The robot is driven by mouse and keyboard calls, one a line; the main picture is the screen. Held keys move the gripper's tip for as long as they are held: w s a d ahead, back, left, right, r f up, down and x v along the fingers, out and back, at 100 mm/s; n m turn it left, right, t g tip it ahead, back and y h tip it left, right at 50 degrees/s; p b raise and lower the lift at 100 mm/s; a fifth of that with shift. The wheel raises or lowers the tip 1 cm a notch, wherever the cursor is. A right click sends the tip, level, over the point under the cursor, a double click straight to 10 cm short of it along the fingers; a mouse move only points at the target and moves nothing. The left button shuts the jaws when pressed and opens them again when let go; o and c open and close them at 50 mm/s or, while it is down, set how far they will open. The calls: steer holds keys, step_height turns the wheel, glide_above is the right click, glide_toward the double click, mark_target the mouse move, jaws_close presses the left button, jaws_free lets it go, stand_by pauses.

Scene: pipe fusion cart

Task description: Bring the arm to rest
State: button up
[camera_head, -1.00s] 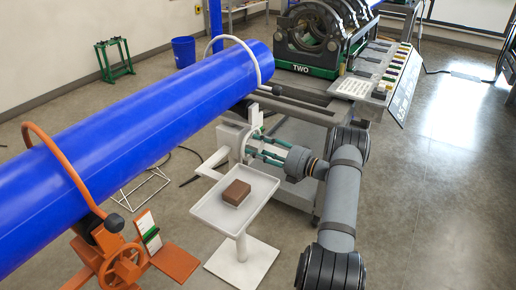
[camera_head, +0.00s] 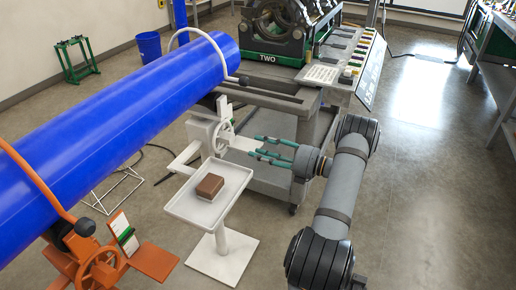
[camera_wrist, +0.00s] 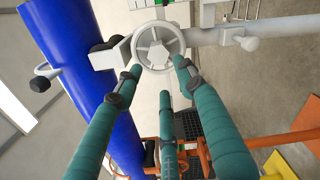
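My gripper (camera_head: 262,148) has several teal fingers, which are spread open with nothing between them. It points left toward a white handwheel (camera_head: 222,137) on the white pipe stand. In the head view a gap shows between the fingertips and the wheel. In the wrist view the handwheel (camera_wrist: 158,46) lies beyond the open fingers (camera_wrist: 158,73). My grey arm (camera_head: 343,185) reaches from the bottom of the head view, bends at an elbow and runs left to the gripper.
A blue pipe (camera_head: 110,125) crosses the left side. A white tray (camera_head: 182,207) with a brown block (camera_head: 209,186) stands below the gripper. The fusion cart (camera_head: 285,92) is behind, and an orange stand (camera_head: 98,265) is at lower left. Floor to the right is clear.

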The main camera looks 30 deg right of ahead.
mark_target(232, 140)
steer(key=x, duration=1.2)
steer(key=shift+d, duration=0.1)
steer(key=shift+w+d, duration=0.1)
